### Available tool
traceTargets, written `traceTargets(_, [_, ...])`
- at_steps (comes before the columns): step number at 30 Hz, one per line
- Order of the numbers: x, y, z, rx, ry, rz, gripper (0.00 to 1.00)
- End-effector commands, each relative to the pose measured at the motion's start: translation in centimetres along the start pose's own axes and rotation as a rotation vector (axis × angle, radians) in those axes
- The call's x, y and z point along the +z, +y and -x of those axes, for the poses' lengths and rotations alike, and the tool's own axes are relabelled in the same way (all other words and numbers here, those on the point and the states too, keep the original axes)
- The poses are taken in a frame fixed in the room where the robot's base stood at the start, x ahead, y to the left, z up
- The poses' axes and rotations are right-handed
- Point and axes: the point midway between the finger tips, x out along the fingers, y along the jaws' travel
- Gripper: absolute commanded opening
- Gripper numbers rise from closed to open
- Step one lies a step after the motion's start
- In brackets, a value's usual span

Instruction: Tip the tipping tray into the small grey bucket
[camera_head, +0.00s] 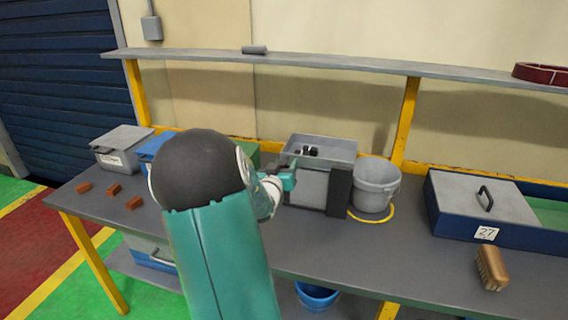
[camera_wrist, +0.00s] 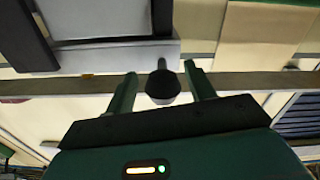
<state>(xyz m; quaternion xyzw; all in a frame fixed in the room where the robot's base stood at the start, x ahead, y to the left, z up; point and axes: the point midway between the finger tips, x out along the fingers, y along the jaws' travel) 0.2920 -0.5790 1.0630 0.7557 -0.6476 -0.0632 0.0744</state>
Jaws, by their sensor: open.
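The grey tipping tray (camera_head: 346,150) stands level on its stand at the middle back of the bench, with several small dark and light parts inside. The small grey bucket (camera_head: 377,188) stands upright just right of it, inside a yellow ring on the bench top. My gripper (camera_head: 289,177) is at the tray's left front. In the wrist view my gripper (camera_wrist: 162,80) is open, with a round dark knob (camera_wrist: 162,86) on a grey stem between its fingers. I cannot tell whether the fingers touch it. The bucket's inside is mostly hidden.
A blue box (camera_head: 455,215) with a grey lid and label 27 stands right, with a brush (camera_head: 491,268) in front. Lidded bins (camera_head: 122,148) and several brown blocks (camera_head: 114,189) are left. A shelf (camera_head: 310,63) runs above. The bench front middle is clear.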

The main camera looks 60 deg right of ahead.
Motion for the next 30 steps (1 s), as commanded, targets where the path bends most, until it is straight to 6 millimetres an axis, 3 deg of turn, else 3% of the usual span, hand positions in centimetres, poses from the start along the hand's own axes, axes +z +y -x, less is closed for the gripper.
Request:
traceTargets(6, [0.0,-0.3,-1.6,-0.003,0.001,0.000,0.54])
traceTargets(13, [0.0,-0.3,-1.7,-0.003,0.000,0.000,0.54])
traceTargets(14, [0.0,-0.3,-1.7,-0.003,0.000,0.000,0.52])
traceTargets(22, [0.0,-0.2,-1.7,-0.003,0.000,0.000,0.00])
traceTargets(30, [-0.2,-0.2,-1.7,-0.003,0.000,-0.009,0.00])
